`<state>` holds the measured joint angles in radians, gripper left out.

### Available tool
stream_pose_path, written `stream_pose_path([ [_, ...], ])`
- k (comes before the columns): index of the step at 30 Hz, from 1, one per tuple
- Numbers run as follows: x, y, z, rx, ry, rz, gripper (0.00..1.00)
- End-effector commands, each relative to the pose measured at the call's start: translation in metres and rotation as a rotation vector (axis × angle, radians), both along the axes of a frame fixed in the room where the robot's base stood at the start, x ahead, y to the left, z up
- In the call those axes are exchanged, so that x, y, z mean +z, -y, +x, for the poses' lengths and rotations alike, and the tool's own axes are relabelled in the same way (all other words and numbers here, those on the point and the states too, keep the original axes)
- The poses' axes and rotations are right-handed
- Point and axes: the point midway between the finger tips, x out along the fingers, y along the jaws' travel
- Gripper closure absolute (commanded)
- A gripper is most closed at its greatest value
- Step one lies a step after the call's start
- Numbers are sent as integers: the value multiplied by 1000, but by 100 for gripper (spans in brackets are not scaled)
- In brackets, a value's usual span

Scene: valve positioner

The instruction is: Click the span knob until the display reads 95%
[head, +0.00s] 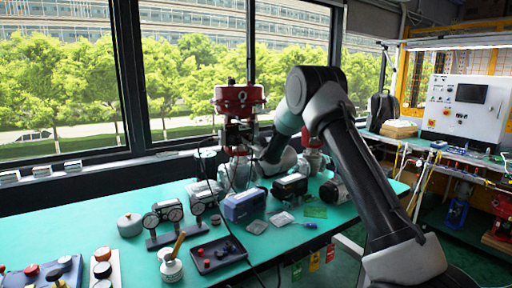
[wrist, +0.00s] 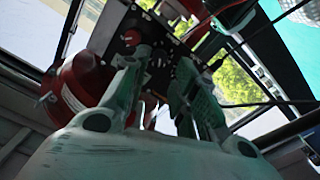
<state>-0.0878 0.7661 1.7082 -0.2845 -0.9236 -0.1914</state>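The valve stands at the back of the bench, with a red actuator (head: 240,98) on top and a dark block, apparently the positioner (head: 238,133), below it. In the wrist view a dark panel (wrist: 160,42) with small round parts lies beyond my fingertips, and a red knob (wrist: 132,38) shows near the left one. I cannot tell which part is the span knob, and no display reading is legible. My gripper (wrist: 160,65) has two green fingers standing apart with nothing visibly held between them. Whether a fingertip touches the panel is unclear. In the head view my arm mostly hides the gripper.
The green bench (head: 100,235) holds twin gauges (head: 163,215), a blue box (head: 243,205), a dark tray (head: 218,254) and a brush pot (head: 171,268). A dark cable hangs before the valve. Windows stand close behind. A white control cabinet (head: 465,107) is at right.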

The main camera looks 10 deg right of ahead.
Motion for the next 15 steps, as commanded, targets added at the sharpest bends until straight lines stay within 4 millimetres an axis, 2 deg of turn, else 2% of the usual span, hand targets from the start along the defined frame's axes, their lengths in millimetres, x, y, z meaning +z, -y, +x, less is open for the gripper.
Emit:
stream_pose_path([
  [3,0,8,-25,0,-2,-1,72],
  [6,0,13,-40,1,-1,0,72],
  [10,0,17,-51,0,-1,0,72],
  [15,0,18,-55,0,0,0,72],
])
